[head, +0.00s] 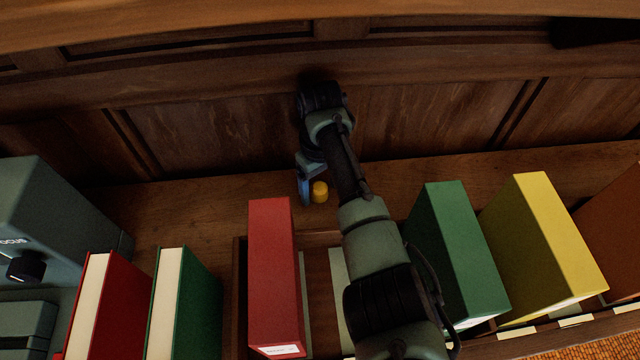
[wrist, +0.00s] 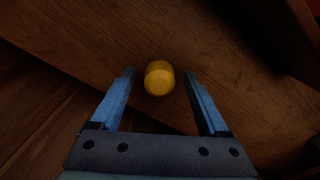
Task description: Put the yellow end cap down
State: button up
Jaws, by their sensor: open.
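The yellow end cap (head: 320,192) sits on the wooden surface behind the row of books, near the panelled back wall. In the wrist view the end cap (wrist: 159,78) shows as a short yellow cylinder between and slightly beyond the blue fingertips. My gripper (head: 307,190) is over the surface at the cap. In the wrist view my gripper (wrist: 160,82) is open, with a visible gap on both sides of the cap. The head view hides part of the gripper behind my arm.
A red book (head: 272,270) stands in front of the cap. A green book (head: 455,250) and a yellow book (head: 540,245) stand to the right. More red and green books and a grey-green device (head: 50,215) are at left. The wooden surface (head: 200,205) left of the cap is clear.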

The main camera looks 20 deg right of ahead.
aim_at(320, 188)
notch_tip(320, 188, up, 12)
jog(key=shift+r, duration=0.15)
dwell(0.4)
dwell(0.4)
